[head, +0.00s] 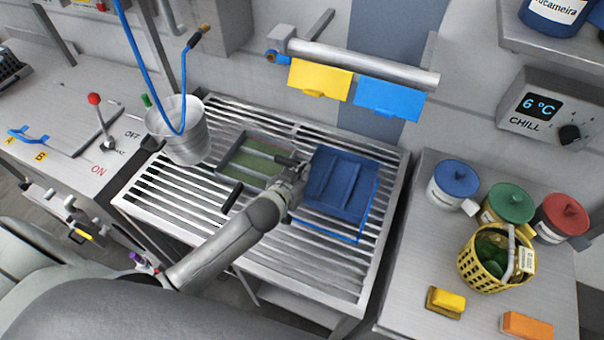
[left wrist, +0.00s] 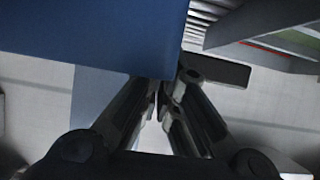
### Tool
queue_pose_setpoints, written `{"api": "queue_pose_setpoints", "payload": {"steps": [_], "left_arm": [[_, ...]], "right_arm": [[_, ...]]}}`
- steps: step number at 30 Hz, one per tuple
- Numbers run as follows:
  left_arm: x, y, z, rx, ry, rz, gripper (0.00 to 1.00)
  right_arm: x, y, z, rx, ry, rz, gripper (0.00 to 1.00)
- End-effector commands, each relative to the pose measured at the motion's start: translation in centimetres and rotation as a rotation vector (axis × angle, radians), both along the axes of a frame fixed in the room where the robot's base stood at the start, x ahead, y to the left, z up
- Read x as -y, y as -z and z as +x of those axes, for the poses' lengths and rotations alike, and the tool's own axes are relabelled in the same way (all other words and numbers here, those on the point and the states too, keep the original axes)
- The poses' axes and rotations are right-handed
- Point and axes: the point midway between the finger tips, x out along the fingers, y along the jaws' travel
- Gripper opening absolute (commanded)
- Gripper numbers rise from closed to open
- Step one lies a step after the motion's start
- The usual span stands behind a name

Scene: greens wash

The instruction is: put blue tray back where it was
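The blue tray (head: 342,185) is over the right part of the slatted metal rack (head: 300,262). A thin blue outline shows on the rack past its right and near edges, so the tray does not fully cover it. In the left wrist view the tray (left wrist: 100,30) fills the upper left. My left gripper (head: 297,172) is at the tray's left edge. In the left wrist view its fingertips (left wrist: 166,88) are close together at the tray's near corner and appear shut on it. The exact grip spot is partly hidden. My right gripper is not in view.
A green-bottomed tray (head: 252,160) with dark handles lies left of the blue tray. A metal bucket (head: 178,130) stands at the rack's back left. The right counter holds lidded jars (head: 455,185) and a yellow basket (head: 485,270). Yellow and blue cards (head: 390,97) hang behind.

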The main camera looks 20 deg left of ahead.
Motion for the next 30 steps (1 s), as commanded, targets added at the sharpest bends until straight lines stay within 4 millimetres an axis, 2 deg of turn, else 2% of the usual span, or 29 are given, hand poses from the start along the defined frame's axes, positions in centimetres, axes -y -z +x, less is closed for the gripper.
{"api": "queue_pose_setpoints", "payload": {"steps": [11,23,30], "left_arm": [[0.1,0.7,0.1,0.004,0.001,-0.002,0.00],[0.0,1.9,0.1,0.003,-0.001,-0.002,0.00],[0.0,1.9,0.0,0.002,0.000,0.000,0.27]], "right_arm": [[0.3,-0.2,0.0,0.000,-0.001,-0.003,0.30],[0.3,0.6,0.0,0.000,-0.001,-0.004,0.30],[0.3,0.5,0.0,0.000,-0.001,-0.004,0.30]]}}
